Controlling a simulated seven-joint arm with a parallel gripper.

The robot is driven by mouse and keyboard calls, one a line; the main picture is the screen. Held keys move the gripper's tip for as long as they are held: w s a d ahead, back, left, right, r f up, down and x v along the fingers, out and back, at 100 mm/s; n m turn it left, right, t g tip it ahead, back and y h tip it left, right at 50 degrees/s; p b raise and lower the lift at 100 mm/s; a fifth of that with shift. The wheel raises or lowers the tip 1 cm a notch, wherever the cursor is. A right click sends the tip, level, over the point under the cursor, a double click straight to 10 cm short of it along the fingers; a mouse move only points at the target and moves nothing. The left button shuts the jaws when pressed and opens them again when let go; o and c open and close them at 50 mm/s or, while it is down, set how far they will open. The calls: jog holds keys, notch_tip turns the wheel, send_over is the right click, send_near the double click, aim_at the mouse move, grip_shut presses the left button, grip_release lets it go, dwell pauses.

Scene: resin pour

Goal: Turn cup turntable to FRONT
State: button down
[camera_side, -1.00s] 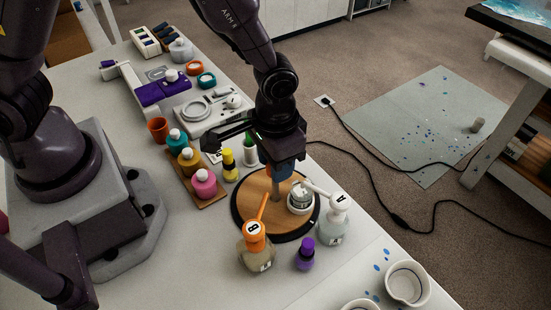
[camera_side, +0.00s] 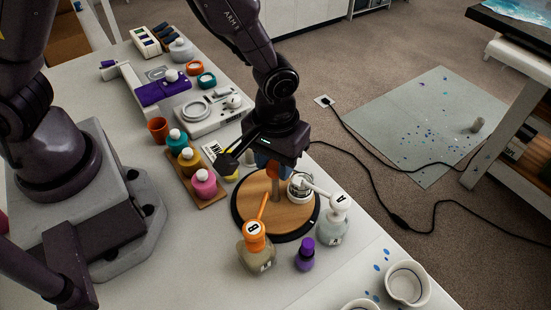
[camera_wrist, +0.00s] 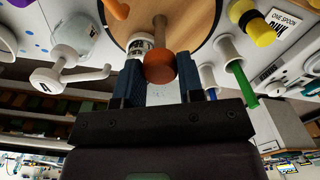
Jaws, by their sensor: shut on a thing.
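The cup turntable (camera_side: 290,216) is a round wooden disc with a black rim and an upright post near its middle. A small white cup (camera_side: 300,188) stands on it, right of the post; in the wrist view the cup (camera_wrist: 138,42) is partly hidden behind the knob and a finger. My gripper (camera_side: 272,172) is over the turntable, shut on the post's brown-orange knob. In the wrist view the knob (camera_wrist: 160,68) sits between the blue fingers, with the wooden disc (camera_wrist: 198,20) beyond. A small white mark (camera_side: 311,221) shows on the rim at the right.
Paint bottles in a wooden tray (camera_side: 212,196) are at left. White cups (camera_side: 407,284) stand at the near right.

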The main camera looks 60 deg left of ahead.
jog(key=shift+n, duration=2.2)
jog(key=c, duration=0.7)
grip_release()
jog(key=shift+c, duration=0.2)
notch_tip(320, 180, up, 13)
